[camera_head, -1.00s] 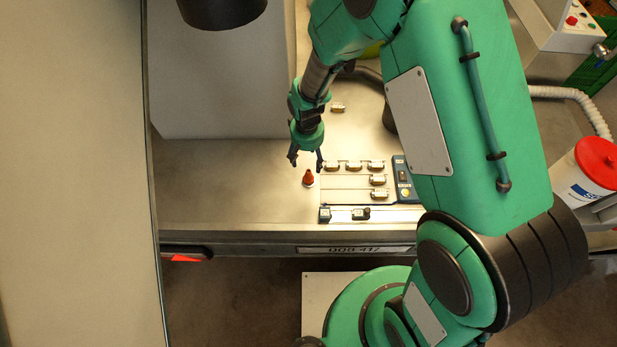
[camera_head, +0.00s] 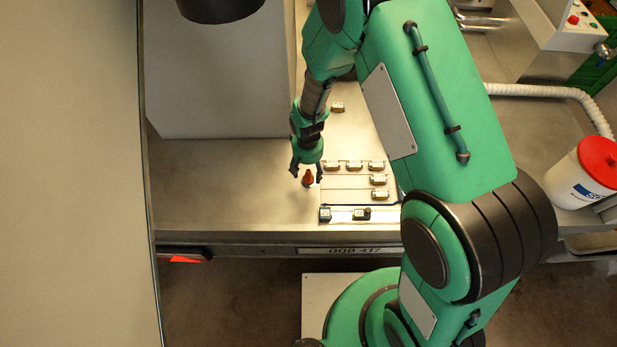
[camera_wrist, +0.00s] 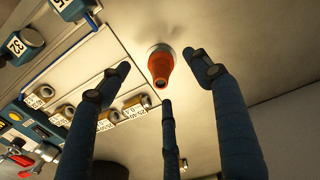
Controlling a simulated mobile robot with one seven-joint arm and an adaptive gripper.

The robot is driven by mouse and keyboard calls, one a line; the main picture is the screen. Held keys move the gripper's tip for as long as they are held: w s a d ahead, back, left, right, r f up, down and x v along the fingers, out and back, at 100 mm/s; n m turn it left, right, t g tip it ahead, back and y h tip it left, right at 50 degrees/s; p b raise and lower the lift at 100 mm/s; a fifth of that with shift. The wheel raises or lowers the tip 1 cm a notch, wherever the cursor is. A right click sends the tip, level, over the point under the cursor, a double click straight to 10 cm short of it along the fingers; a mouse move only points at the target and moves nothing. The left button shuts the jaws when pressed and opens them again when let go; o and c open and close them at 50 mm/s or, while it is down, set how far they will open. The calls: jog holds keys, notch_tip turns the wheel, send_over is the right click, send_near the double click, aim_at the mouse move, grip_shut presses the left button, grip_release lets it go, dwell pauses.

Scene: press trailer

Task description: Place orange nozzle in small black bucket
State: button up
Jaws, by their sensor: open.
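The orange nozzle (camera_head: 308,178) stands upright on the grey metal bench. It also shows in the wrist view (camera_wrist: 160,68), with a pale round base under it. My gripper (camera_head: 306,172) is open and its fingers are around or just above the nozzle in the head view. In the wrist view my gripper (camera_wrist: 165,85) has its dark fingers spread, with the nozzle between and just beyond their tips. I cannot tell whether any finger touches it. A black cylinder (camera_head: 220,8) is cut off at the top edge; I cannot tell whether it is the small black bucket.
Several small labelled fittings (camera_head: 354,166) stand in rows right of the nozzle. A large grey box (camera_head: 217,85) stands at the back left. The bench left of the nozzle (camera_head: 220,190) is clear. A red-lidded white tub (camera_head: 583,172) is far right.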

aim_at(308, 176)
jog(key=shift+f+b, duration=0.6)
jog(key=shift+f, duration=2.05)
jog(key=c, duration=1.5)
jog(key=shift+o, duration=0.2)
jog(key=shift+r, duration=0.5)
jog(key=shift+c, duration=0.6)
notch_tip(308, 176, up, 9)
jog(key=shift+r+p, duration=0.1)
jog(key=shift+p, duration=0.75)
jog(key=shift+c, duration=0.2)
